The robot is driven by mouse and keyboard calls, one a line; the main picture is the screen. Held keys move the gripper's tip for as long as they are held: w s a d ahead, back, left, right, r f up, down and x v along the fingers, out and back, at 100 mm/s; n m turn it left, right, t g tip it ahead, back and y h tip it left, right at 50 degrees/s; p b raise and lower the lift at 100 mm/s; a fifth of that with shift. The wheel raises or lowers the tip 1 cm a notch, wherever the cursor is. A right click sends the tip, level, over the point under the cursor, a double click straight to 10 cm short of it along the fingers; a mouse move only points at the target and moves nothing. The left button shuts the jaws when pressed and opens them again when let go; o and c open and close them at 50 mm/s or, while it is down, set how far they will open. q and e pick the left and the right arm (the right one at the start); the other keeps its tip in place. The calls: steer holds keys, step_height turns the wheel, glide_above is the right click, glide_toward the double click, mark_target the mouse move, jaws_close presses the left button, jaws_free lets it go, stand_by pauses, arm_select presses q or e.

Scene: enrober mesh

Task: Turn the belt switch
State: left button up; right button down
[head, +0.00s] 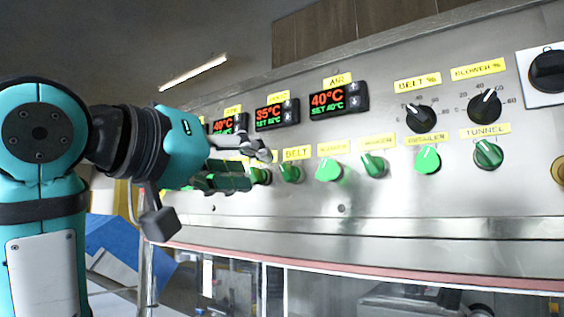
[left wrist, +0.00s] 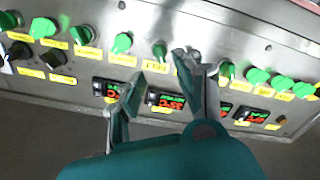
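The belt switch (head: 290,173) is a green knob under a yellow BELT label (head: 297,153) on the steel panel. In the left wrist view, where the panel appears upside down, the belt switch (left wrist: 159,50) shows just beyond the gap between my fingertips. My left gripper (head: 258,163) is open and empty, with its fingers pointing right, close to the panel and just left of the belt switch. Its spread fingers also show in the left wrist view (left wrist: 163,68). Contact with the panel cannot be told. The right gripper is in neither view.
Several similar green knobs (head: 329,171) line the row on both sides. Red-and-green temperature displays (head: 326,101) sit above, with black dials (head: 485,105) at the right. A steel ledge (head: 370,250) runs below the panel.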

mark_target(283, 172)
arm_select(q)
steer(key=p+x, duration=0.1)
steer(key=x, duration=0.7)
steer(key=shift+w+p, duration=0.1)
steer(key=shift+p, duration=0.3)
steer(key=shift+c, duration=0.2)
jaws_close()
